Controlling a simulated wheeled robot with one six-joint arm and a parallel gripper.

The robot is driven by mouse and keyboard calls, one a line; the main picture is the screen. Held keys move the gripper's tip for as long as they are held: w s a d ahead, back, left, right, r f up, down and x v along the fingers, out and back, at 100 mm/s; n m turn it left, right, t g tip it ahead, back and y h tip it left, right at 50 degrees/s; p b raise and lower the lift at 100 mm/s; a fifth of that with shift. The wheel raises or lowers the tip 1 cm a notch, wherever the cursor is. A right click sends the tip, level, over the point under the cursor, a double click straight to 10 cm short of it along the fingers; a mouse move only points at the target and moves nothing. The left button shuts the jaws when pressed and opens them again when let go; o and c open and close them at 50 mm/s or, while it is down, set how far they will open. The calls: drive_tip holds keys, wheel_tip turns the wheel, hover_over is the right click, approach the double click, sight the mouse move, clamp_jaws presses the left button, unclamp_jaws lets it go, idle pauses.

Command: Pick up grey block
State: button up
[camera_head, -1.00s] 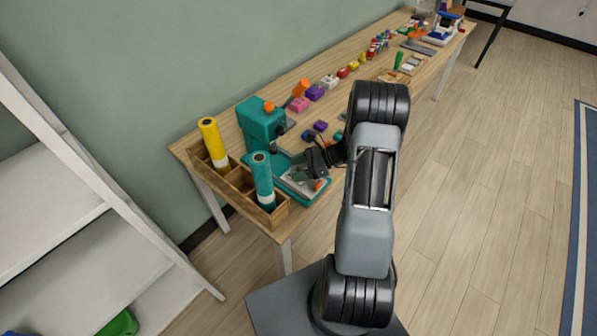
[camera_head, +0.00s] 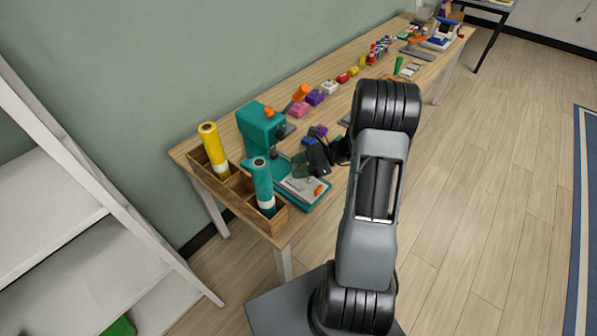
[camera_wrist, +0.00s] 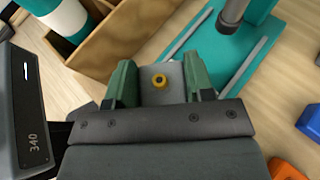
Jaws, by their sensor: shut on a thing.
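My gripper (camera_wrist: 162,76) has green fingers shut on the grey block (camera_wrist: 175,74), which has a gold ring on its face. In the wrist view the block sits between the two fingers, over the teal press and wooden tray area. In the head view my gripper (camera_head: 302,163) is beside the teal press, above the table's near end. The block cannot be made out there, as my dark gripper covers that spot.
The teal press (camera_head: 262,128) stands just behind my gripper. A wooden tray (camera_head: 243,212) holds a yellow roll (camera_head: 214,152) and a teal roll (camera_head: 262,186). Several coloured blocks and tools line the table (camera_head: 327,117) farther back. Open floor lies to the right.

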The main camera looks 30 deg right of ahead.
drive_tip(key=s+a+r+p, duration=0.1)
drive_tip(key=s+r, duration=0.9)
drive_tip(key=s, duration=0.3)
drive_tip(key=shift+a, duration=0.15)
drive_tip(key=shift+s, duration=0.2)
